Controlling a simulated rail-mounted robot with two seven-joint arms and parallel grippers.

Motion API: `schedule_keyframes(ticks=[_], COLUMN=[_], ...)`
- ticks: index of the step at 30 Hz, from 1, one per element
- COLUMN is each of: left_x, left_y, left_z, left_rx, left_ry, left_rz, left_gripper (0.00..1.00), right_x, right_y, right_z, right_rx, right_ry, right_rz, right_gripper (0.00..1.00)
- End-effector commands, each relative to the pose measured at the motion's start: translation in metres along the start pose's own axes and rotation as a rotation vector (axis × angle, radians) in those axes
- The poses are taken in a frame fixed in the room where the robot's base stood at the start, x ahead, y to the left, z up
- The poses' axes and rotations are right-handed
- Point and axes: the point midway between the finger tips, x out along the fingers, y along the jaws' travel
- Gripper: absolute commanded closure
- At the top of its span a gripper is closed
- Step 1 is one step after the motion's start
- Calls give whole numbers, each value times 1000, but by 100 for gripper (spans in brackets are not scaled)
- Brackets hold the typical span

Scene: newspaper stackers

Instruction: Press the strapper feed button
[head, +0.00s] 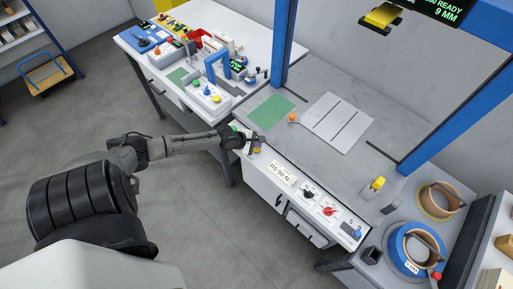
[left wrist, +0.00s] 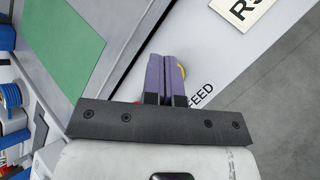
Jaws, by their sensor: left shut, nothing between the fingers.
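A yellow button (head: 257,149) sits on the strapper's white front panel (head: 262,178), near its left end. It shows in the left wrist view (left wrist: 183,71) as a yellow edge beside the lettering "FEED" (left wrist: 202,97), mostly hidden by my fingers. My left gripper (head: 253,143) is shut and empty, with its purple fingers (left wrist: 166,62) together right at the yellow button. I cannot tell whether the fingertips touch it or whether it is pressed in. A green button (head: 234,127) is just left of the gripper. My right gripper is not in view.
The panel carries a label plate (head: 281,174), a black knob (head: 308,194) and a red knob (head: 330,211). The grey table behind holds a green mat (head: 271,112) and a slotted plate (head: 338,122). Blue posts (head: 284,45) frame it. Strap reels (head: 407,250) are at right.

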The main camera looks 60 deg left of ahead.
Motion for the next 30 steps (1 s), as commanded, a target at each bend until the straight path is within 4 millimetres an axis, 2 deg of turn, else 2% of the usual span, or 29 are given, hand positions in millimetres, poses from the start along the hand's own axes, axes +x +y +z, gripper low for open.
schedule_keyframes(ticks=[30], left_x=[7], left_y=[-5], left_z=[-5], left_rx=[1], left_ry=[0], left_rz=[0], left_gripper=[100], right_x=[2], right_y=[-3], right_z=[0], right_rx=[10], right_ry=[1], right_rz=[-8], right_gripper=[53])
